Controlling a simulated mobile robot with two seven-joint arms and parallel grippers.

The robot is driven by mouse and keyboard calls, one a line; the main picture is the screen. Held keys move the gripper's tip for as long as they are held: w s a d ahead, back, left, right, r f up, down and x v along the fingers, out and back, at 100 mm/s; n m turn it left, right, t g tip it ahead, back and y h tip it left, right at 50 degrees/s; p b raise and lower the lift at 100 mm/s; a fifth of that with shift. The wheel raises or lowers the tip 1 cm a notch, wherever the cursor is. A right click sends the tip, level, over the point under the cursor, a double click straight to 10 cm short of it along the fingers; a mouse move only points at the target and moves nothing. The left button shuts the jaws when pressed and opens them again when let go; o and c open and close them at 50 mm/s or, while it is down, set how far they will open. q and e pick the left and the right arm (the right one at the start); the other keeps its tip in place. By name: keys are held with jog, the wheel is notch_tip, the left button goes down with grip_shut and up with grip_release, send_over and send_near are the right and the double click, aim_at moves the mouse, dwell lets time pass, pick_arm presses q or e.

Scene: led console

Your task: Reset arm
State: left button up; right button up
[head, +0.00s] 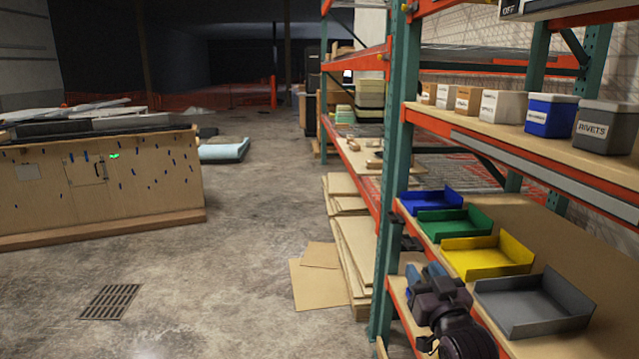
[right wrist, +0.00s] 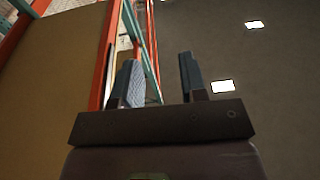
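My right gripper (head: 426,273) is at the lower right of the head view, in front of the lower shelf with the coloured trays. Its arm comes up from the bottom edge. In the right wrist view its two blue-grey fingers (right wrist: 158,82) stand apart with nothing between them. That view looks up past the rack's orange and green frame to a dark ceiling with bright lights. My left gripper and arm are not in view.
A blue tray (head: 430,199), a green tray (head: 455,222), a yellow tray (head: 487,257) and a grey tray (head: 534,303) line the lower shelf. A rivets bin (head: 604,127) stands above. A green upright (head: 389,180) is close left of the gripper. Open floor (head: 220,270) lies left.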

jog(key=s+d+f+g+h, duration=0.1)
jog(key=s+d+f+g, duration=0.3)
jog(key=s+f, duration=1)
jog(key=s+d+f+m+g+h, duration=0.1)
jog(key=s+d+f+g+h, duration=0.1)
jog(key=s+f, duration=1.3)
jog(key=shift+d+f+g, duration=0.9)
jog(key=shift+g, duration=0.1)
